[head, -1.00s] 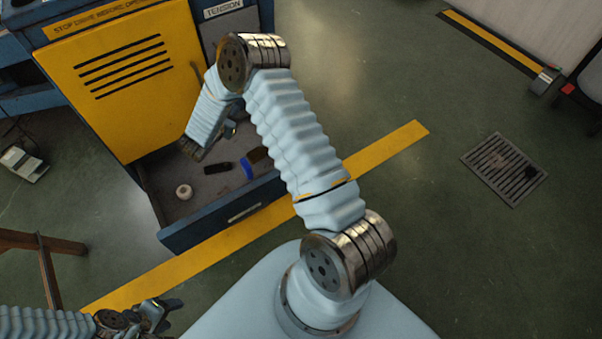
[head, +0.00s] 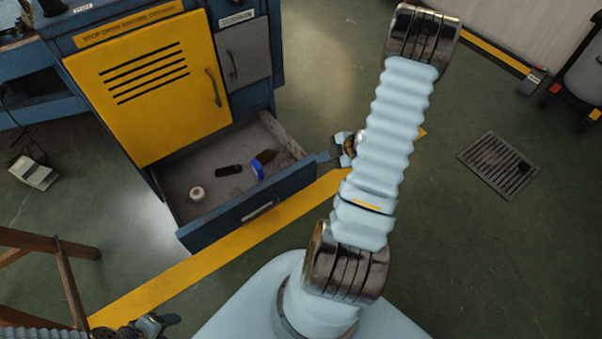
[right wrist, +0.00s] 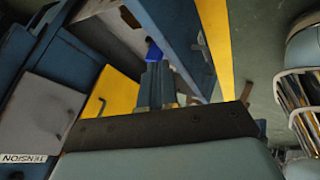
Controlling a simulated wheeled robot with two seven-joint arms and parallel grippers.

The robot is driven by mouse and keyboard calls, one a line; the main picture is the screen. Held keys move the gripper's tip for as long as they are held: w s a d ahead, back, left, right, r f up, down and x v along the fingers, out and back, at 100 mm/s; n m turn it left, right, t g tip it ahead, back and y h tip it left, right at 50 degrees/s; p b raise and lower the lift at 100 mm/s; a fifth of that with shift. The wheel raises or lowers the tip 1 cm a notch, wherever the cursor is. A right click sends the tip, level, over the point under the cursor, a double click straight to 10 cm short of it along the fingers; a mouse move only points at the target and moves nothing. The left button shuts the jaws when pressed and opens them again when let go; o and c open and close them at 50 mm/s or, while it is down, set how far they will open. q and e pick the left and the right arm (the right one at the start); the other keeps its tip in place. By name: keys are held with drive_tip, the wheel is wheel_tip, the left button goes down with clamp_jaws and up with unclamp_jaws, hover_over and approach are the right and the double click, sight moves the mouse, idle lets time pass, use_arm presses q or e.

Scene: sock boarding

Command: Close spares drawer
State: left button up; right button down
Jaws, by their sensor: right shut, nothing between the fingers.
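The spares drawer (head: 186,239) is pulled out at the bottom of the blue cabinet, its blue front panel and handle (head: 257,211) facing me. Inside lie a white roll (head: 196,194), a dark flat piece (head: 228,171), a blue item (head: 257,170) and a brown item. My right gripper (head: 324,157) is shut and empty beside the right end of the drawer front; I cannot tell whether it touches. In the right wrist view its fingers (right wrist: 156,84) point toward the drawer front (right wrist: 180,42). My left gripper (head: 158,323) is low at the left, away from the drawer, its jaws unclear.
A yellow cabinet door (head: 150,90) and a grey door (head: 246,55) above the drawer are closed. A yellow floor stripe (head: 140,292) runs below the drawer front. A wooden frame (head: 68,270) stands at left. The floor around the drain grate (head: 498,165) is clear.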

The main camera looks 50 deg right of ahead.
drive_tip(key=s+n+g, duration=0.1)
drive_tip(key=s, duration=0.3)
drive_tip(key=b, duration=0.3)
approach(297, 175)
drive_tip(key=x, duration=0.4)
use_arm(q)
drive_tip(key=shift+w+a+f, duration=0.15)
drive_tip(key=shift+a+f, duration=0.15)
drive_tip(key=shift+f, duration=0.3)
drive_tip(key=shift+w+a+f, duration=0.1)
drive_tip(key=shift+a+f, duration=0.2)
drive_tip(key=shift+f, duration=0.3)
use_arm(e)
drive_tip(key=shift+w+f, duration=0.3)
use_arm(q)
drive_tip(key=shift+p, duration=0.3)
